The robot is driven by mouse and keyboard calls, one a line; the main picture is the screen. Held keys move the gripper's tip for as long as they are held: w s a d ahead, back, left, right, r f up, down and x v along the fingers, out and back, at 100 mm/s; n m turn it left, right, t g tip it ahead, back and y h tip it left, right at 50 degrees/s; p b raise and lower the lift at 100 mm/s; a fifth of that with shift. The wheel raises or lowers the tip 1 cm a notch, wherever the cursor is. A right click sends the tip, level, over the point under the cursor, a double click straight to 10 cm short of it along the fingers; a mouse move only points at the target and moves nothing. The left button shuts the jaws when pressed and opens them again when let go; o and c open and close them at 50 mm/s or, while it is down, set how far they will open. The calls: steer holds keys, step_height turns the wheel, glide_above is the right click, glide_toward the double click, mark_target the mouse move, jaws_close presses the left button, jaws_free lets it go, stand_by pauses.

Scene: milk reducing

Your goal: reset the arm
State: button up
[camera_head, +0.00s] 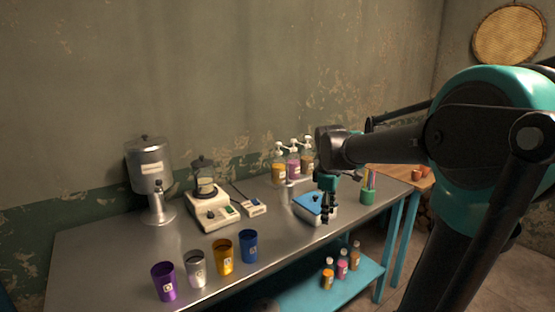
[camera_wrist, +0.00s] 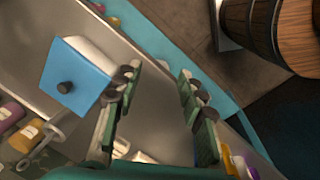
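My gripper (camera_head: 327,207) is at the right part of the metal table in the head view, pointing down in front of the blue-lidded box (camera_head: 315,203). In the wrist view my gripper (camera_wrist: 158,110) shows two fingers spread wide apart, with bare metal surface between them and nothing held. The blue-lidded box (camera_wrist: 78,78) shows to the left of the left finger in the wrist view. I cannot tell how high the fingertips are above the table.
A green holder (camera_head: 367,197) stands right of the box. Bottles sit on the lower teal shelf (camera_head: 310,290).

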steer(key=s+d+f+m+t, duration=0.2)
steer(key=s+d+f+m, duration=0.1)
steer(key=s+f+m, duration=0.9)
steer(key=s+f, duration=0.4)
steer(key=shift+f+t+y, duration=0.2)
steer(key=shift+t+y, duration=0.1)
steer(key=shift+y, duration=0.1)
steer(key=shift+d, duration=0.1)
